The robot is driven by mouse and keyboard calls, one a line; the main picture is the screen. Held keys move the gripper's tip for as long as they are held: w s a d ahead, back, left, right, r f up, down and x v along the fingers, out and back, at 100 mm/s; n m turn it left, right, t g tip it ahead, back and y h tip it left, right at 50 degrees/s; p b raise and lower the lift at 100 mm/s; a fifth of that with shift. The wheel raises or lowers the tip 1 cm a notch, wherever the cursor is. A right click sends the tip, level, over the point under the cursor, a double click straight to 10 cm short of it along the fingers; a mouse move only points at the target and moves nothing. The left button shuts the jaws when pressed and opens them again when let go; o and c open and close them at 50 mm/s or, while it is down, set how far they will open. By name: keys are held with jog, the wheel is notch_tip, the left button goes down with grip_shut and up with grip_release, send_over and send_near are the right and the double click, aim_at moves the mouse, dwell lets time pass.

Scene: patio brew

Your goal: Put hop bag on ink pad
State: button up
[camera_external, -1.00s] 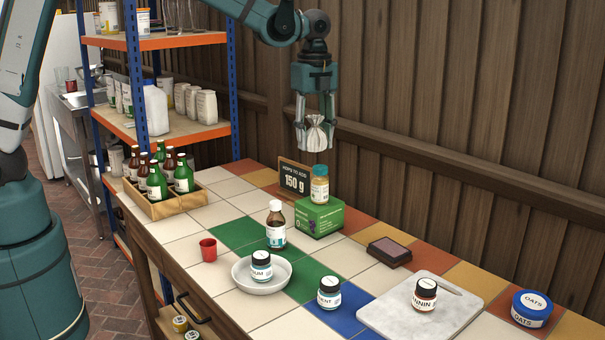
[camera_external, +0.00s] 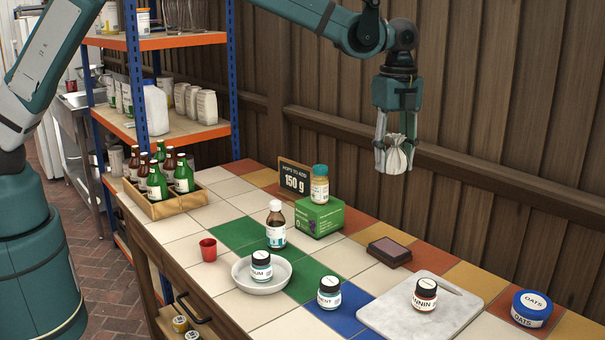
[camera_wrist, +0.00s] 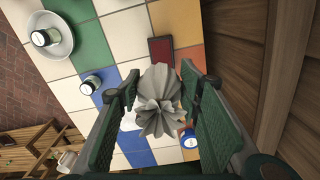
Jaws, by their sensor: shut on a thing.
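The hop bag (camera_external: 397,156) is a small pale pouch with a gathered top. My gripper (camera_external: 394,148) is shut on it and holds it in the air, well above the table. In the wrist view the hop bag (camera_wrist: 162,100) sits between the fingers of my gripper (camera_wrist: 160,92). The ink pad (camera_external: 389,252) is a dark, flat block with a purplish top, lying on the tiles below the held bag. The ink pad also shows in the wrist view (camera_wrist: 161,50), just beyond the bag. Nothing lies on its top.
A marble board (camera_external: 385,312) with a brown jar (camera_external: 424,294) lies right of the ink pad. A green box (camera_external: 319,217) bearing a jar stands left of it. A blue oats tin (camera_external: 532,308) is at far right. The wooden wall (camera_external: 500,120) rises behind.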

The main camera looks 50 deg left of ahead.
send_over(388, 246)
notch_tip(388, 246, down, 10)
jog(key=shift+f, duration=0.65)
jog(key=shift+f+b, duration=0.3)
jog(key=shift+f, duration=2.8)
jog(key=shift+f, duration=1.85)
jog(key=shift+f+b, duration=0.2)
jog(key=shift+b, duration=0.15)
jog(key=o, duration=0.8)
jog(key=shift+c, duration=0.2)
jog(key=shift+r, duration=0.15)
